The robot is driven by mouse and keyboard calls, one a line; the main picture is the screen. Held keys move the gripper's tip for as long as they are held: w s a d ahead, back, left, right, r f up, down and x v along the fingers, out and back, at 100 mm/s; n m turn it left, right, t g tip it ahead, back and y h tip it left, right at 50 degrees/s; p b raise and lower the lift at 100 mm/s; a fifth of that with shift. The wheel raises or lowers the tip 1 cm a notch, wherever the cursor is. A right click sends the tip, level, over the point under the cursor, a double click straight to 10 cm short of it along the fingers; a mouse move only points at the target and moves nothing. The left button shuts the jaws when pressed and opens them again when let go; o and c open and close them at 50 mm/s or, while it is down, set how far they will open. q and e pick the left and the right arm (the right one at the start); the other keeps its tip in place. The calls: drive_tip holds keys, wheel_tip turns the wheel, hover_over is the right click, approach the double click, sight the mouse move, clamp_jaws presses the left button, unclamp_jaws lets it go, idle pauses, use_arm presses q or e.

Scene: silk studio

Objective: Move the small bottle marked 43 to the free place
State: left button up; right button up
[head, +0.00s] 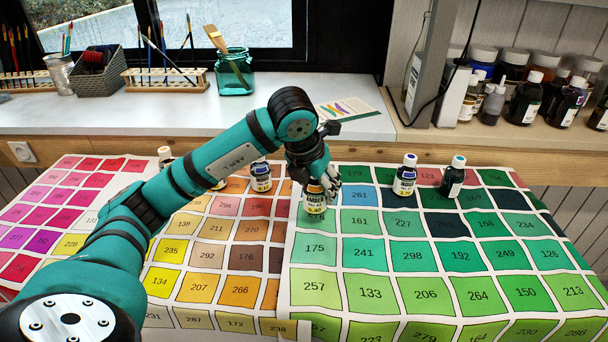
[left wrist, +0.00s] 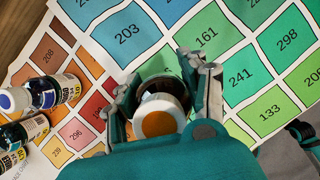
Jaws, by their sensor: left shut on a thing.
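My left gripper (head: 318,184) is shut on a small bottle (head: 314,201) with a yellow and white label that seems to read amber; its number is too small to be sure of. In the left wrist view, the bottle's white cap with an orange top (left wrist: 158,118) sits between the fingers of my left gripper (left wrist: 165,85). The bottle is roughly upright over the left edge column of the green chart (head: 385,290), above square 175 and left of 161. I cannot tell whether its base touches the chart. My right gripper is in neither view.
Blue-capped bottles (head: 261,176) (head: 405,176) and a dark bottle (head: 453,178) stand at the back of the charts. More bottles stand behind my left arm, one with a white cap (head: 165,156). A shelf of paint bottles (head: 527,98) is back right. The front squares are clear.

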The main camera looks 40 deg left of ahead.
use_arm(q)
drive_tip(key=w+a, duration=0.2)
drive_tip(key=w, duration=0.1)
drive_tip(key=w+a, duration=0.3)
drive_tip(key=w+a+f, duration=0.1)
drive_tip(key=w+a, duration=0.1)
drive_tip(key=w, duration=0.1)
drive_tip(key=shift+w+a+f, duration=0.1)
drive_tip(key=shift+w+a, duration=0.15)
drive_tip(key=shift+a, duration=0.15)
wheel_tip(320, 180, down, 3)
drive_tip(key=shift+s+r, duration=0.1)
drive_tip(key=shift+f, duration=0.45)
drive_tip(key=o, duration=0.8)
drive_tip(key=shift+f, duration=0.1)
drive_tip(key=o, duration=0.5)
drive_tip(key=shift+c, duration=0.2)
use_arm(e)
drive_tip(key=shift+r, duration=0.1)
